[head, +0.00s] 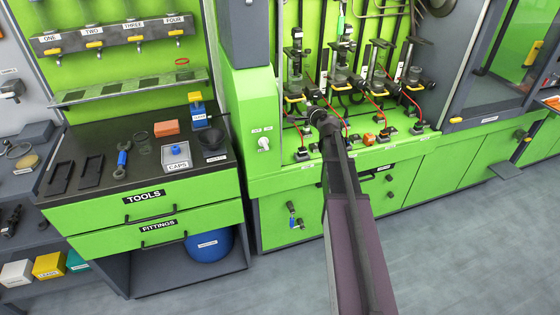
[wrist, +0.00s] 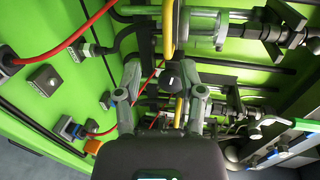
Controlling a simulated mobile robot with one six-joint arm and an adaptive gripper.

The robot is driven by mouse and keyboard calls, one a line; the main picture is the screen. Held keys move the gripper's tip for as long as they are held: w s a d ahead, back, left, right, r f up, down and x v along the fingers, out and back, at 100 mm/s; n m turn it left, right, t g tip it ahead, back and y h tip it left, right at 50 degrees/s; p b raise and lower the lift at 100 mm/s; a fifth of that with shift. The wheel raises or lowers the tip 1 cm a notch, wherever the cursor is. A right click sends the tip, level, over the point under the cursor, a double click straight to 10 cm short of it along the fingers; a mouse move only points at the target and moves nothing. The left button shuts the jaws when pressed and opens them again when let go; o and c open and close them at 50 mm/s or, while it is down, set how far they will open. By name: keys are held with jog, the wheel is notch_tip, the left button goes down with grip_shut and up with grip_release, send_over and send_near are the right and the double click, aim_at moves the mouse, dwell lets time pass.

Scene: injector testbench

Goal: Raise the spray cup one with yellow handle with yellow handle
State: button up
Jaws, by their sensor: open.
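The testbench holds a row of injector stations, and yellow handles show on them. A yellow handle (head: 294,97) shows at the leftmost station in the head view, just left of my gripper (head: 318,113). I cannot read a number on it, and the cup itself is hard to make out. In the wrist view, a yellow handle (wrist: 168,32) runs upright in the picture between and beyond the fingers of my gripper (wrist: 162,75). The fingers are apart, and I see no clear grip on the handle. My arm hides part of the bench front in the head view.
Red hoses (wrist: 62,47) and small dark blocks (wrist: 45,80) lie close to the fingers. A black worktop (head: 100,145) with tools and a blue-topped CAPS box (head: 176,157) stands at the left. The grey floor (head: 450,240) in front is clear.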

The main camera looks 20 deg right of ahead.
jog(key=p+v, duration=0.1)
jog(key=v, duration=0.4)
jog(key=s+a+f+n+g+y, duration=0.2)
jog(key=s+a+f+n+g, duration=0.2)
jog(key=s+a+f+n, duration=0.1)
jog(key=s+a+f+n+g+y, duration=0.3)
jog(key=s+a+f+n+g, duration=0.2)
jog(key=a, duration=0.4)
jog(key=shift+s+a+f+n+g+b, duration=0.3)
jog(key=shift+s+a+n+b, duration=0.15)
jog(key=shift+n, duration=0.55)
jog(key=w+d+r+m+t+h+p, duration=0.1)
jog(key=w+d+r+m+t+h, duration=0.1)
jog(key=w+d+r+m+t, duration=0.3)
jog(key=w+d+r+m+t+h, duration=0.3)
jog(key=w+d+r+m+t, duration=0.1)
jog(key=d, duration=0.6)
notch_tip(320, 180, up, 3)
jog(key=w+m, duration=0.1)
jog(key=m, duration=0.2)
jog(key=shift+f+t+p, duration=0.15)
jog(key=shift+t+p, duration=0.25)
jog(key=shift+w, duration=0.3)
